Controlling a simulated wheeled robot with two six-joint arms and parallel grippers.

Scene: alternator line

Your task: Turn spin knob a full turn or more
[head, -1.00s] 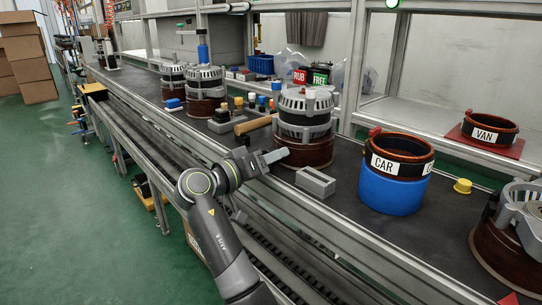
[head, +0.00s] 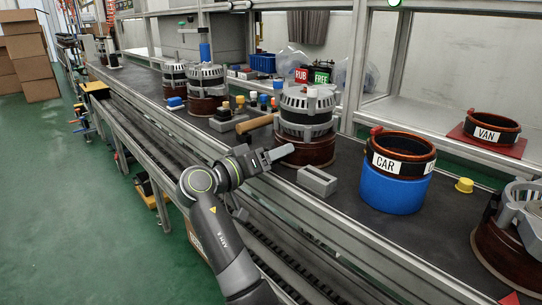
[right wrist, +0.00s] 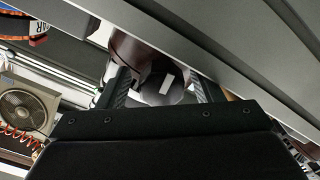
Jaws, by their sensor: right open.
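A dark round knob with a white mark (right wrist: 168,82) shows in the right wrist view, between the two fingers of my right gripper (right wrist: 165,92). I take it to be the spin knob. The fingers are open on either side of it; whether they touch it is not clear. In the head view the right gripper (head: 279,155) is at the front of the brown base (head: 308,150) under a silver alternator (head: 305,113). The knob cannot be made out there. My left gripper is out of view.
A grey open block (head: 317,181) stands just right of my gripper. Further right are a blue drum (head: 395,190) bearing a CAR ring (head: 402,157) and a yellow cap (head: 464,185). A wooden handle (head: 254,124) lies behind the gripper. The bench's metal front rail runs below the arm.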

